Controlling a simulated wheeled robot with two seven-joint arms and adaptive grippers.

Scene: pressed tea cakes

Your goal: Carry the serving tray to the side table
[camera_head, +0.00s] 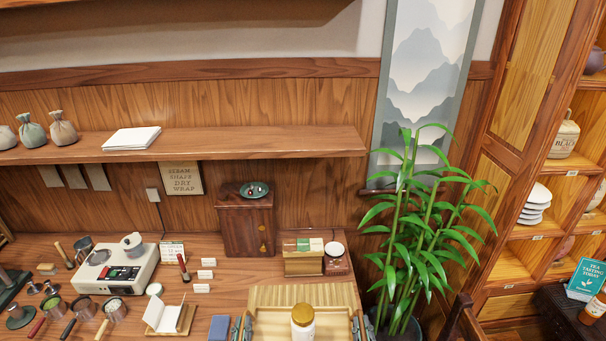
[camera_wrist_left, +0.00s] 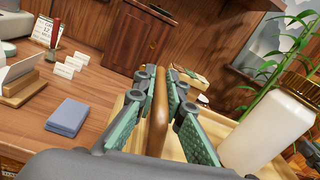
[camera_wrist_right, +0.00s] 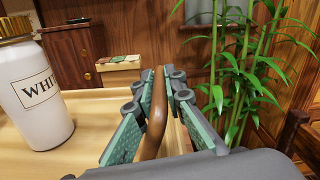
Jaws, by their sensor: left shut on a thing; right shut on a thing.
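The light wood serving tray (camera_head: 270,326) is at the bottom centre of the head view, its near part cut off. A white jar (camera_head: 303,323) with a gold lid stands on it; the right wrist view shows the jar (camera_wrist_right: 36,95) with a partly readable label. My left gripper (camera_head: 241,326) is shut on the tray's left brown handle (camera_wrist_left: 158,115). My right gripper (camera_head: 361,326) is shut on its right brown handle (camera_wrist_right: 154,125). A dark table (camera_head: 553,300) at the lower right carries a teal sign (camera_head: 587,279) and a bottle (camera_head: 594,309).
A slatted mat (camera_head: 295,294) lies just beyond the tray. A wooden box (camera_head: 303,262) and a dark cabinet (camera_head: 246,222) stand behind. A blue block (camera_head: 219,328) is left of my left gripper. A tall bamboo plant (camera_head: 415,220) stands between the counter and the dark table.

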